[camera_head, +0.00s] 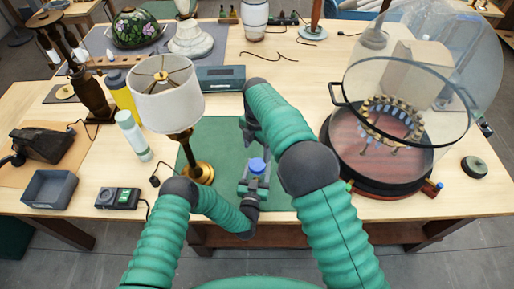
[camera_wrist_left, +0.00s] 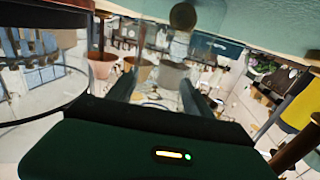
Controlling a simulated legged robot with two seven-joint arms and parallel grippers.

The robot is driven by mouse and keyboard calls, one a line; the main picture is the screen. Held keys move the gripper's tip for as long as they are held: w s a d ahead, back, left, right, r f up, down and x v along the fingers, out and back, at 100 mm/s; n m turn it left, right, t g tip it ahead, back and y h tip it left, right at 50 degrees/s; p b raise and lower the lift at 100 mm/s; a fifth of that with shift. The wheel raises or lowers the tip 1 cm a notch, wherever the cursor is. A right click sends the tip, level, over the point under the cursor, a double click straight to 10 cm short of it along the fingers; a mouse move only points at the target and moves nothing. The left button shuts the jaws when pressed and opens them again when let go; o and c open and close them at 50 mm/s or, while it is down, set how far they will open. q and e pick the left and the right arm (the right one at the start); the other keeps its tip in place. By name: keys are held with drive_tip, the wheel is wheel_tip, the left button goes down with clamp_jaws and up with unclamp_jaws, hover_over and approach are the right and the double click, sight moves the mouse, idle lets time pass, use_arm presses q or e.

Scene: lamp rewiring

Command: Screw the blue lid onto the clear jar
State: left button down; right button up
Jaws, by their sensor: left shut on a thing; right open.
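The blue lid (camera_head: 257,165) shows at the top of what my left gripper (camera_head: 255,182) holds, over the green mat (camera_head: 220,135). My left gripper is shut on the clear jar. The jar is hard to make out in the head view. In the left wrist view a see-through shape, the clear jar (camera_wrist_left: 152,45), stands between the two fingers. I cannot tell whether the lid is seated or threaded. My right gripper (camera_head: 246,132) is open above the mat, behind the lid and apart from it; its fingertips are partly hidden by my right arm.
A lamp with a white shade (camera_head: 166,95) and brass base stands close left of my left gripper. A large glass dome on a dark round base (camera_head: 385,180) stands to the right. A grey meter box (camera_head: 220,78) lies behind the mat. A grey tray (camera_head: 48,189) is far left.

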sight(257, 164)
wheel_tip(257, 164, down, 8)
idle(0.5)
drive_tip(key=shift+c, duration=0.4)
